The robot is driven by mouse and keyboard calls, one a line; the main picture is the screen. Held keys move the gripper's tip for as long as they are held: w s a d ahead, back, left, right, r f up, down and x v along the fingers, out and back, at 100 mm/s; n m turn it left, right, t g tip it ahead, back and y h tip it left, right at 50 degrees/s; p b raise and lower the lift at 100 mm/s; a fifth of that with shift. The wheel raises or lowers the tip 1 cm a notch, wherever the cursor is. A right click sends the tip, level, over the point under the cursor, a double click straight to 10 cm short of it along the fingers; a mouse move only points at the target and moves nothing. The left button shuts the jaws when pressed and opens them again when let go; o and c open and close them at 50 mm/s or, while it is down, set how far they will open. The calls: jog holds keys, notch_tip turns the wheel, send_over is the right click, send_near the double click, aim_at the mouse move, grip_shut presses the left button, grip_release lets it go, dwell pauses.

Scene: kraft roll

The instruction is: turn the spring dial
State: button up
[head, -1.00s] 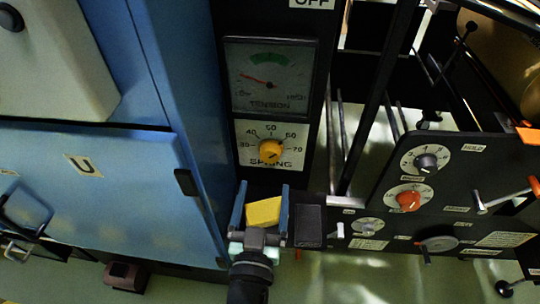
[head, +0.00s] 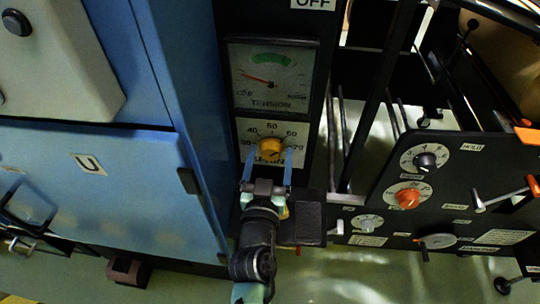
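The spring dial is a round yellow knob (head: 270,149) on a white plate (head: 245,128) with numbers around it, marked 40, 50, 60 and 70 where readable. The word under it is partly covered by my gripper. My gripper (head: 269,155) is open, with its two blue fingers pointing up in the head view. One fingertip shows on the left of the knob and one on the right. I cannot tell whether they touch it. The tension gauge (head: 272,96) above has a red needle at the left and a green band at the top.
A blue cabinet (head: 120,185) stands close on the left, with a black latch (head: 187,181). A black pad (head: 310,219) is just right of my gripper. A yellow thing (head: 284,212) is mostly hidden behind my gripper. A black panel (head: 450,200) with more dials is at right.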

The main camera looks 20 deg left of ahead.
grip_shut()
jog(key=shift+r+n, duration=0.1)
jog(key=shift+n, duration=0.2)
jog(key=n, duration=0.6)
jog(key=shift+r+p, duration=0.1)
jog(key=shift+p, duration=0.25)
jog(key=n, duration=0.6)
jog(key=shift+n+p, duration=0.3)
jog(key=shift+r, duration=0.1)
